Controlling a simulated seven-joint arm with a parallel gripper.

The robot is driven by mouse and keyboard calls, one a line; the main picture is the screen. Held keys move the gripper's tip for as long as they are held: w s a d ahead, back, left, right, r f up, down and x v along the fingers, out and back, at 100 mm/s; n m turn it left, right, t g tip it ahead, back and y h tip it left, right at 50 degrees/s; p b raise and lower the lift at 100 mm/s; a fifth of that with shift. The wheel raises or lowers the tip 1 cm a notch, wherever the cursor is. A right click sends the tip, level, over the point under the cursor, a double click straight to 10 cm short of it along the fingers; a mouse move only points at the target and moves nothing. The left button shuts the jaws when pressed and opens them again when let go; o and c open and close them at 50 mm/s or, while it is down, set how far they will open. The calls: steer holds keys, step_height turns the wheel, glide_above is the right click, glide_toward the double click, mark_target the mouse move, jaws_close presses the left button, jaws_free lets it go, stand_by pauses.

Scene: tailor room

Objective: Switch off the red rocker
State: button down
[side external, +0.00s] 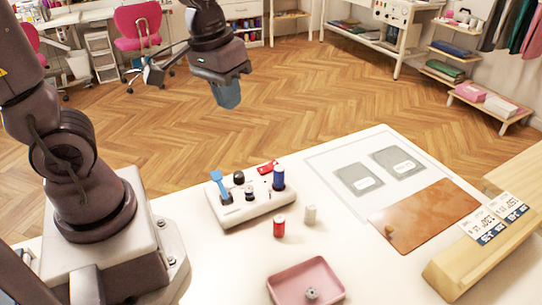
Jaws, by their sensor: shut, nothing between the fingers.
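The red rocker (267,167) sits at the back edge of a white control box (262,207) on the table. It is small here, and I cannot tell which way it is tipped. The box also carries a blue lever (217,183), dark knobs (239,178) and a blue cylinder (279,178). My gripper (228,97) is in the air, above and left of the box in the picture, well apart from the rocker. Its blue-grey fingers are together and point down, with nothing seen between them.
A red spool (279,226) and a white piece (310,214) stand in front of the box. A pink tray (306,273) lies at the front. Grey patches (366,180), a brown leather sheet (430,214) and a wooden block with cards (485,250) are at right.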

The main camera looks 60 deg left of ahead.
mark_target(271, 165)
steer(key=w+a+f+n, duration=0.8)
steer(key=w+f+n, duration=0.1)
steer(key=n, duration=0.5)
steer(key=shift+w+f+n, duration=0.15)
steer(key=shift+w+n, duration=0.15)
steer(key=shift+w, duration=0.25)
steer(key=shift+f, duration=0.1)
steer(key=f, duration=0.4)
steer(key=w+f, duration=0.1)
steer(key=f, duration=0.4)
steer(key=w+f, duration=0.1)
steer(key=f, duration=0.3)
steer(key=shift+w+f, duration=0.1)
steer(key=shift+f, duration=0.25)
steer(key=shift+g, duration=0.3)
steer(key=shift+w+f+g, duration=0.1)
steer(key=shift+f+g, duration=0.15)
steer(key=shift+g, duration=0.05)
steer(key=shift+s, duration=0.2)
